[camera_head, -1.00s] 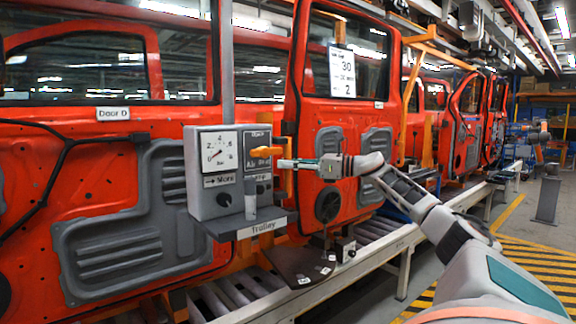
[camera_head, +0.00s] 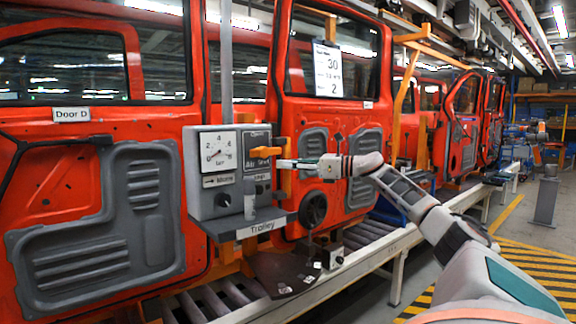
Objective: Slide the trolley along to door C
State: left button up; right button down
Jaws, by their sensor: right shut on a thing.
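The trolley (camera_head: 212,200) is a grey box with a round dial and a shelf marked "Trolley". It hangs in front of the red doors, between the door labelled "Door D" (camera_head: 71,114) and the red door to its right (camera_head: 345,135). That door has a tiny label too small to read, so I cannot tell whether it is door C. My right gripper (camera_head: 288,164) is shut on the orange handle (camera_head: 285,184) at the trolley's right side. An orange lever (camera_head: 265,152) sticks out beside it. My left gripper is not in view.
A white sheet reading "30" and "2" (camera_head: 328,70) hangs on the right-hand door. A roller conveyor (camera_head: 372,262) runs below the doors. Yellow-black floor stripes (camera_head: 530,268) and a grey post (camera_head: 545,200) are at the right, with open floor between.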

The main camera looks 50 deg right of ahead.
jog(key=shift+r, duration=0.2)
jog(key=c, duration=1.9)
grip_release()
jog(key=shift+a, duration=0.1)
jog(key=shift+f, duration=0.1)
jog(key=shift+f, duration=0.1)
jog(key=shift+s, duration=0.1)
jog(key=shift+v, duration=3.65)
